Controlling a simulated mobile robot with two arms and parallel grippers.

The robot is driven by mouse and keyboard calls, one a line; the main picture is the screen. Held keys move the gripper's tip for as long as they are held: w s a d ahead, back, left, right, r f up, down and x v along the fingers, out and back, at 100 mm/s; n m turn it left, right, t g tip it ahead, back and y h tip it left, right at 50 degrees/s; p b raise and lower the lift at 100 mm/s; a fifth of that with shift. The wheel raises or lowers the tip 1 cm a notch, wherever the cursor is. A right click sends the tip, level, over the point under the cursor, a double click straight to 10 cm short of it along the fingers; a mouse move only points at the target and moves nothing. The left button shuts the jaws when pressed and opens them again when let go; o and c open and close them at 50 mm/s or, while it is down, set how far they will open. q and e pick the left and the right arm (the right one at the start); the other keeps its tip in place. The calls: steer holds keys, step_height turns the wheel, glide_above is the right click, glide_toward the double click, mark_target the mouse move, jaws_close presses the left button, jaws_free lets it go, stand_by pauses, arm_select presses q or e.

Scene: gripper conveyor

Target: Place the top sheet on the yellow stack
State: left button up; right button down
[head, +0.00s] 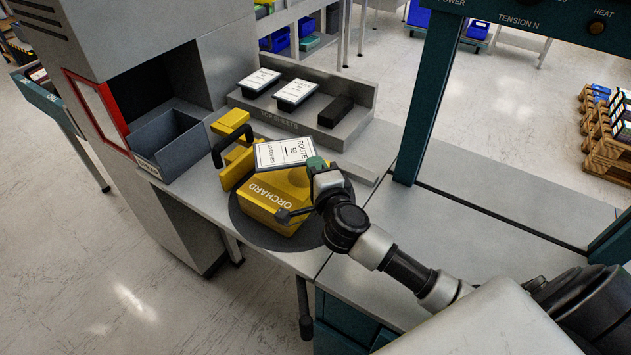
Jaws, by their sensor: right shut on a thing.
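The yellow stack (268,205), lettered "ORCHARD", sits on a dark round plate (244,226) on the counter. A white top sheet (283,153) with black print reading "ROUTE 59" is at the far upper edge of the stack, overlapping it in the picture. I cannot tell whether the sheet touches the stack. My right gripper (315,166) is shut on the sheet's right end, and its fingertips are partly hidden. My left gripper is not in view.
A grey rack (312,125) marked "TOP SHEETS" stands behind, with two more sheets (278,85) and a black block (335,111). A yellow fixture with a black handle (218,146) stands left of the stack. A grey open bin (164,148) is farther left. The counter at right is clear.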

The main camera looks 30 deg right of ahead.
step_height(320, 180, down, 4)
steer(key=shift+r+b, duration=0.1)
steer(key=shift+b, duration=0.6)
steer(key=shift+f, duration=0.65)
steer(key=c, duration=1.2)
jaws_free()
steer(key=shift+c, duration=0.2)
steer(key=shift+f, duration=0.1)
steer(key=shift+s, duration=0.1)
